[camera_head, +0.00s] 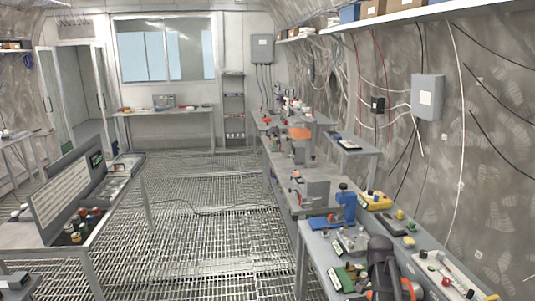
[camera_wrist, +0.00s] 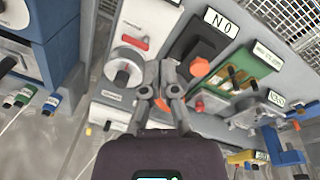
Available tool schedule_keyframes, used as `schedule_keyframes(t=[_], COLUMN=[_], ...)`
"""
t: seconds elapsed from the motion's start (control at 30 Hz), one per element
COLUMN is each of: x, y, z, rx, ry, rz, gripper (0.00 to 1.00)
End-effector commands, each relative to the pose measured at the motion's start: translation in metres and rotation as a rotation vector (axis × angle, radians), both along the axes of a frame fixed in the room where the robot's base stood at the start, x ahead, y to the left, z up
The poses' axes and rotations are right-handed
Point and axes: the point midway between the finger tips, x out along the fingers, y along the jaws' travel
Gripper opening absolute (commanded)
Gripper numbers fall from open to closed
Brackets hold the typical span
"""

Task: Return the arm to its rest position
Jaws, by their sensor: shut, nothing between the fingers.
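My dark arm (camera_head: 383,262) shows at the bottom of the head view, in front of and above the near grey workbench. The head view does not show my fingertips clearly. In the wrist view my gripper (camera_wrist: 160,68) is shut and empty. Its grey fingers point at a panel of devices. A white device with a round metal knob (camera_wrist: 123,67) and a red switch lies just left of the fingertips. A dark box with an orange-red button (camera_wrist: 200,67) lies just right of them. I cannot tell how far the fingertips are from these devices.
The near bench also holds a green board (camera_wrist: 245,72), a blue device (camera_head: 345,205) and a yellow device (camera_head: 375,200). A blue cabinet (camera_wrist: 62,45) stands left in the wrist view. A grey wall box (camera_head: 427,97) hangs at right. The grated floor (camera_head: 200,215) is largely open.

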Motion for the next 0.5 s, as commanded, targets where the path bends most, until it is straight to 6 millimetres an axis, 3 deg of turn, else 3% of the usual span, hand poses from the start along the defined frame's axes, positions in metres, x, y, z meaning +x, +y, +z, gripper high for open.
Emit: schedule_keyframes(t=[0.03,0.2,0.4,0.5], x=[-0.011,-0.034,-0.066,-0.079], y=[0.024,0.085,0.148,0.17], z=[-0.004,-0.011,-0.018,-0.02], rx=[0.013,0.054,0.096,0.11], ry=[0.002,0.004,0.005,0.005], rz=[0.082,0.354,0.66,0.781], gripper=[0.0,0.0,0.0,0.0])
